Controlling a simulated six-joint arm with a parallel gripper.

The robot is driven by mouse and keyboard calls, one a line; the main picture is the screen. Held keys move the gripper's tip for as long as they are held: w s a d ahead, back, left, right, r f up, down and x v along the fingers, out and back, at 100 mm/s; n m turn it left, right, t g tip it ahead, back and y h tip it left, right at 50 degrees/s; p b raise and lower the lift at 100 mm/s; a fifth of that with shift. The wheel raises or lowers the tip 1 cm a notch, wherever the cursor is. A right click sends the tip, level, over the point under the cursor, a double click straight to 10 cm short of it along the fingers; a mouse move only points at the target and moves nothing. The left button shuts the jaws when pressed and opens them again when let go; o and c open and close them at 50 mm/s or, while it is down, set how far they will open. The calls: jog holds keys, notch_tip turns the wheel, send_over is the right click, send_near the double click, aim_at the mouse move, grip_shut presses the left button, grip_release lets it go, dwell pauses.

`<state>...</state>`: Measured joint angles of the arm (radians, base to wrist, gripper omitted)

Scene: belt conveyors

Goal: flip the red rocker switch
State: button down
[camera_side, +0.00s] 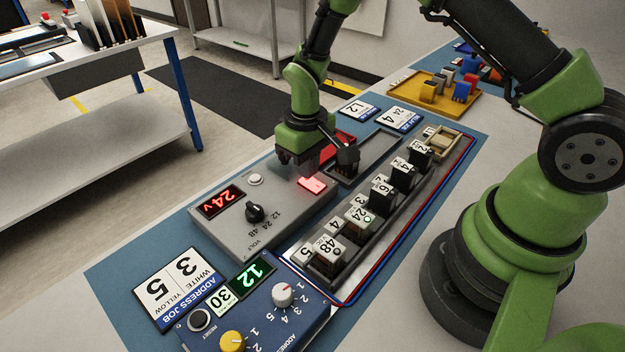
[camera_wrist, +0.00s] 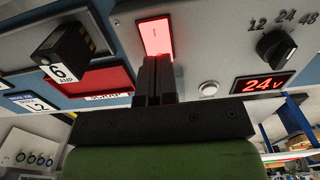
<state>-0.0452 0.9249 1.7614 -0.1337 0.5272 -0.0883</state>
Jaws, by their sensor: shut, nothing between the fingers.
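The red rocker switch (camera_side: 311,184) glows bright red on the top of a grey voltage box (camera_side: 270,228) in the side view. In the wrist view the lit switch (camera_wrist: 155,36) is at the top centre. My gripper (camera_side: 303,165) is over the box, close to the switch. In the wrist view its two dark fingers (camera_wrist: 155,66) are together and empty, and their tips overlap the switch's lower edge. I cannot tell whether they touch it.
The box also carries a black knob (camera_side: 255,212), a white button (camera_side: 256,180) and a red 24V display (camera_side: 220,201). A black 6 AMP module (camera_wrist: 65,52) and a red scrap tray (camera_wrist: 97,80) are close by. A rail of labelled modules (camera_side: 325,266) runs alongside.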

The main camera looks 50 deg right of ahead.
jog(key=shift+r, duration=2.95)
jog(key=shift+r, duration=0.1)
notch_tip(320, 180, up, 7)
jog(key=t, duration=0.1)
send_over(313, 183)
jog(key=s+r+m+t, duration=0.2)
jog(key=s+r, duration=0.3)
jog(key=r, duration=0.3)
jog(key=s+a+r+m+t+y, duration=0.1)
jog(key=s+r+t, duration=0.3)
jog(key=s, duration=0.8)
jog(key=shift+r+m+y, duration=0.5)
jog(key=shift+r, duration=0.05)
jog(key=shift+s, duration=0.1)
